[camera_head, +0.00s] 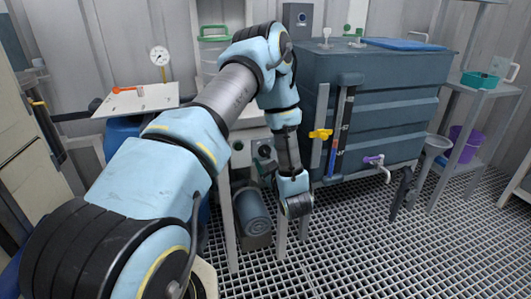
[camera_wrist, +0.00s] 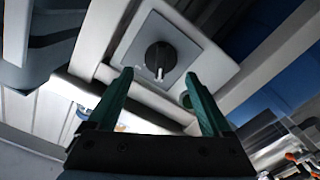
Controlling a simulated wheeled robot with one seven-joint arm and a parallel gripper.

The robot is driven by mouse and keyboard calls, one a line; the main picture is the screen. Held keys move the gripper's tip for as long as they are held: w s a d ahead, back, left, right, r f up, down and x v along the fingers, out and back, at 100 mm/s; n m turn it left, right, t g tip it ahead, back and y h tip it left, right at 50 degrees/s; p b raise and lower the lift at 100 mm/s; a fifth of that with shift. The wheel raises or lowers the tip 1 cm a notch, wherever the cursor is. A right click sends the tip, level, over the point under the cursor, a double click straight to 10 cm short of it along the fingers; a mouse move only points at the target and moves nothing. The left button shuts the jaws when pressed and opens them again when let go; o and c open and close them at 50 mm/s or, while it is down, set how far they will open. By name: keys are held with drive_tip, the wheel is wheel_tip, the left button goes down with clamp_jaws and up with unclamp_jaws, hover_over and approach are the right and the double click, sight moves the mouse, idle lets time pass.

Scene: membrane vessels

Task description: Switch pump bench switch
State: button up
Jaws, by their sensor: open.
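The pump bench switch (camera_wrist: 159,57) is a black rotary knob with a white pointer mark on a square grey plate, seen in the wrist view. The pointer points toward the bottom of that picture. My gripper (camera_wrist: 160,78) is open, its two green fingers apart, with the knob framed beyond and between the tips. Nothing is between the fingers, and I see no contact with the knob. In the head view, a dark round knob (camera_head: 264,151) shows on the bench front, just left of my forearm.
A pump motor (camera_head: 252,210) sits under the bench. A large blue-grey tank (camera_head: 375,105) with a yellow valve handle (camera_head: 320,134) and a purple valve handle (camera_head: 373,159) stands right of my arm. A shelf (camera_head: 490,88) is at far right. The grated floor (camera_head: 380,245) in front is clear.

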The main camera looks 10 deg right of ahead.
drive_tip(key=shift+w+a, duration=0.15)
drive_tip(key=shift+w, duration=1.1)
drive_tip(key=shift+c, duration=0.4)
clamp_jaws()
drive_tip(key=m, duration=0.2)
drive_tip(key=shift+d+m, duration=0.2)
drive_tip(key=shift+m, duration=0.2)
drive_tip(key=m, duration=0.3)
drive_tip(key=shift+d+r+m, duration=0.1)
drive_tip(key=shift+d+m, duration=0.1)
drive_tip(key=shift+m, duration=0.1)
drive_tip(key=m, duration=0.5)
drive_tip(key=shift+d+p, duration=0.15)
drive_tip(key=shift+p, duration=0.25)
drive_tip(key=shift+f+m, duration=0.2)
drive_tip(key=shift+m, duration=0.2)
